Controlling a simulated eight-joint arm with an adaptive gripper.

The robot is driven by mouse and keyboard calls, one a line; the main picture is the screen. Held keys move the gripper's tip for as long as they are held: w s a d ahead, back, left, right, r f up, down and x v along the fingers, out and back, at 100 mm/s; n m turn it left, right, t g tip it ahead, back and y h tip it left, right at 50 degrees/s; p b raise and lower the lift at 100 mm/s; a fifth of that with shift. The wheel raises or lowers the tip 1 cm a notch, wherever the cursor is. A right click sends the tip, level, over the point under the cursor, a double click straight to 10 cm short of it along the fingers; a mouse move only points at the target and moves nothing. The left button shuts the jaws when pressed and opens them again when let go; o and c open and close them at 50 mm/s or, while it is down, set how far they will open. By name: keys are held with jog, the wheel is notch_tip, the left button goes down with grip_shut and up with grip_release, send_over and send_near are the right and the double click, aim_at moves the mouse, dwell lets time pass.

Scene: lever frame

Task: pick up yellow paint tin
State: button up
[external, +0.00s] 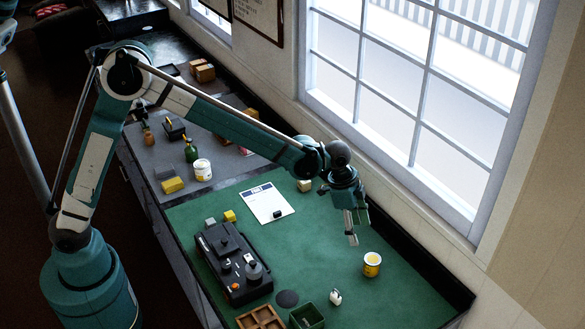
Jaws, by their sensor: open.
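The yellow paint tin (372,264) stands upright on the green work surface (330,230) at the right, with a yellow band and a pale top. My gripper (356,228) hangs above the green surface, up and to the left of the tin in the picture. It is open and empty, with its fingers pointing down, apart from the tin. A second white and yellow tin (203,170) stands on the grey surface farther back.
A black machine (233,262) stands left of the tin. A white sheet (266,202) lies behind it. A wooden tray (262,318), a green box (307,317) and a small white item (335,296) are in front. The window wall (400,205) bounds the right side.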

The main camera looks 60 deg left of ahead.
aim_at(371, 258)
jog(key=shift+m, duration=0.5)
jog(key=d+f, duration=0.1)
jog(key=f, duration=0.1)
jog(key=w+d+f, duration=0.1)
jog(key=d+f, duration=0.1)
jog(key=w+d+f, duration=0.1)
jog(key=f, duration=0.1)
jog(key=shift+d, duration=0.4)
jog(key=shift+g, duration=0.3)
jog(key=shift+f, duration=0.1)
jog(key=shift+x, duration=1.2)
jog(key=shift+f, duration=0.1)
jog(key=shift+x, duration=2.5)
jog(key=shift+w, duration=0.1)
jog(key=shift+c, duration=0.5)
jog(key=c, duration=1)
